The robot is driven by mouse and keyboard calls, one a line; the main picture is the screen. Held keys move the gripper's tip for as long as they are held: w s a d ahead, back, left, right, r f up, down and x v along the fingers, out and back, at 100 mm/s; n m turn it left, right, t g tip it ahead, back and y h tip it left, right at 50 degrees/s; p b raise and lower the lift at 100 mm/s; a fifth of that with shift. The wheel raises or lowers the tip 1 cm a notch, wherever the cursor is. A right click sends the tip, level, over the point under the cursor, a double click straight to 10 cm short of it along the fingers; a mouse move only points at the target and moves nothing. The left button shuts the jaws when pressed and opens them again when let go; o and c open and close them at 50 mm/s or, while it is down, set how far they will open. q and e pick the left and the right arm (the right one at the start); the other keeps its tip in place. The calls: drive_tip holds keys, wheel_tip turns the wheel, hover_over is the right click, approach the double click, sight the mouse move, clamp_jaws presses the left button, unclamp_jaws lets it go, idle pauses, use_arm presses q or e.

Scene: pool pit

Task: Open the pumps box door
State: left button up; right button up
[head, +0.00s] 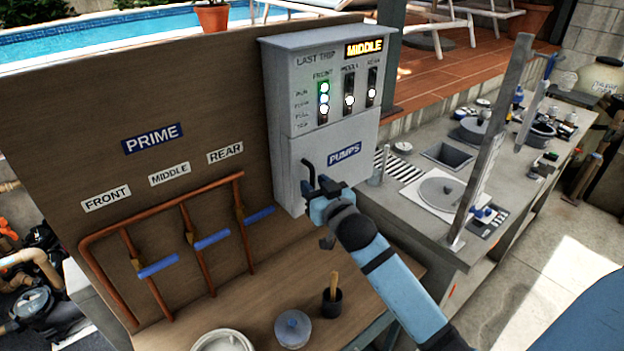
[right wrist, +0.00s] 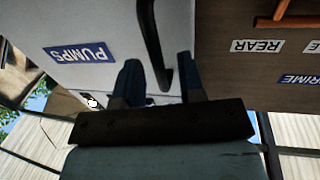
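The grey pumps box (head: 318,75) is fixed to the right end of the brown panel. Its lower door (head: 345,133) carries the blue PUMPS label (head: 344,154) and looks closed. A dark curved handle (head: 307,171) is at the door's left side. My right gripper (head: 322,188) is in front of the door's lower left part. In the right wrist view, which is upside down, the handle (right wrist: 154,45) runs between the two spread fingers of the gripper (right wrist: 160,82), with gaps visible beside it. My left gripper is out of view.
Copper pipes (head: 186,208) with blue valve handles are on the panel at left. A wooden bench (head: 240,312) below holds a white bowl (head: 222,341), a lidded jar (head: 293,328) and a dark cup (head: 332,301). A grey counter (head: 405,200) with a post stands at right.

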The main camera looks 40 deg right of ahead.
drive_tip(key=shift+w+d+f, duration=0.1)
drive_tip(key=shift+w+d, duration=0.05)
drive_tip(key=shift+w, duration=0.75)
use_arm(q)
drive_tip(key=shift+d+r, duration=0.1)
use_arm(e)
drive_tip(key=shift+c, duration=0.4)
clamp_jaws()
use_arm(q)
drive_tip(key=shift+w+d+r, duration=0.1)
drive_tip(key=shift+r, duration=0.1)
